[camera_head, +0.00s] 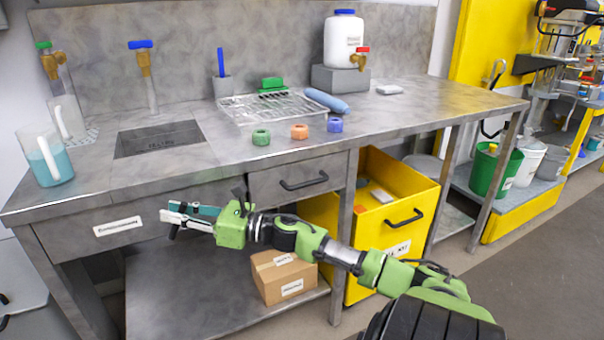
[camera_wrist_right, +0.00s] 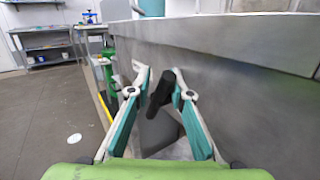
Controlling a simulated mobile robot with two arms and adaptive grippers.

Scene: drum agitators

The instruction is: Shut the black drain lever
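My right gripper (camera_head: 168,215) is in front of the sink bench, just below its front edge. The right wrist view shows its two fingers (camera_wrist_right: 157,88) spread, with a black rounded bar between the tips. This bar (camera_wrist_right: 161,92) looks like the drain lever; it lies close to the right fingertip, and a small gap shows at the left one. Contact cannot be told. In the head view only a short dark piece of the bar (camera_head: 173,231) shows at the fingertips; its mount is hidden. My left gripper is not in view.
The bench's labelled front panel (camera_head: 70,234) is close to the fingers. A drawer (camera_head: 300,183) with a black handle and an open yellow drawer (camera_head: 408,192) are to the right. A cardboard box (camera_head: 285,277) stands on the lower shelf (camera_head: 190,300). A sink (camera_head: 160,139) is above.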

